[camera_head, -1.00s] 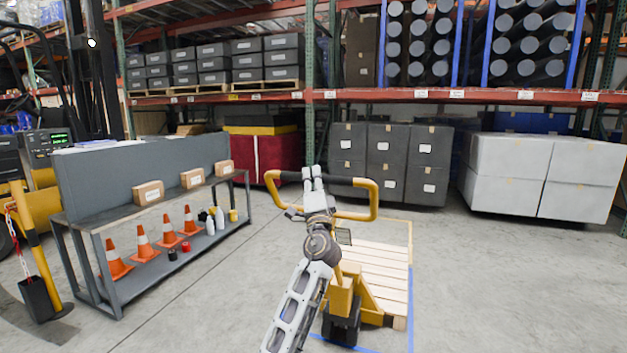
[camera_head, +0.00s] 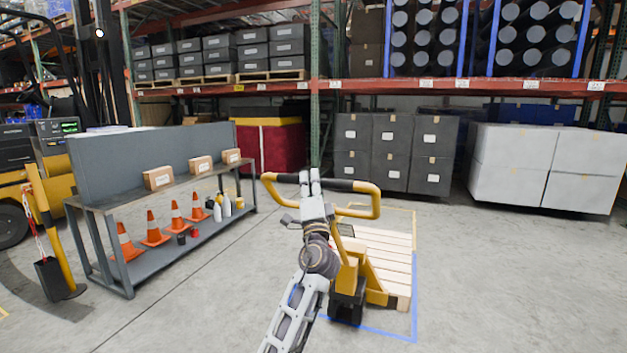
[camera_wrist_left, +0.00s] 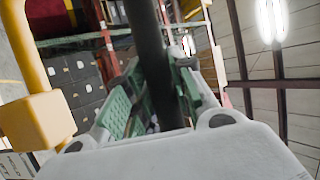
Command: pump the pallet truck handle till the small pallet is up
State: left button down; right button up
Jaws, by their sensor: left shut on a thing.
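The yellow pallet truck (camera_head: 348,278) stands in front of me, its looped handle (camera_head: 375,203) with a black grip bar at the top. My left gripper (camera_head: 311,182) is shut around the middle of that black bar. In the left wrist view the dark bar (camera_wrist_left: 150,55) runs between the green-padded fingers. The small wooden pallet (camera_head: 392,255) sits on the truck's forks behind the handle. My arm and the truck hide part of its left side. I cannot tell its height off the floor. My right gripper is not in view.
A grey bench (camera_head: 130,271) with orange cones and small boxes stands on the left. A yellow post (camera_head: 51,235) is beside it. Dark cartons (camera_head: 433,155) and white boxes (camera_head: 515,165) stand under the racks behind. The floor (camera_head: 500,270) on the right is clear.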

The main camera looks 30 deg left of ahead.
pick_arm(q)
jog(key=shift+s+d+f+b, duration=0.15)
jog(key=shift+s+f+b, duration=0.1)
jog(key=shift+s+f, duration=0.3)
jog(key=shift+s+d+f+b, duration=0.15)
jog(key=shift+s+f+b, duration=0.05)
jog(key=shift+s+f, duration=0.35)
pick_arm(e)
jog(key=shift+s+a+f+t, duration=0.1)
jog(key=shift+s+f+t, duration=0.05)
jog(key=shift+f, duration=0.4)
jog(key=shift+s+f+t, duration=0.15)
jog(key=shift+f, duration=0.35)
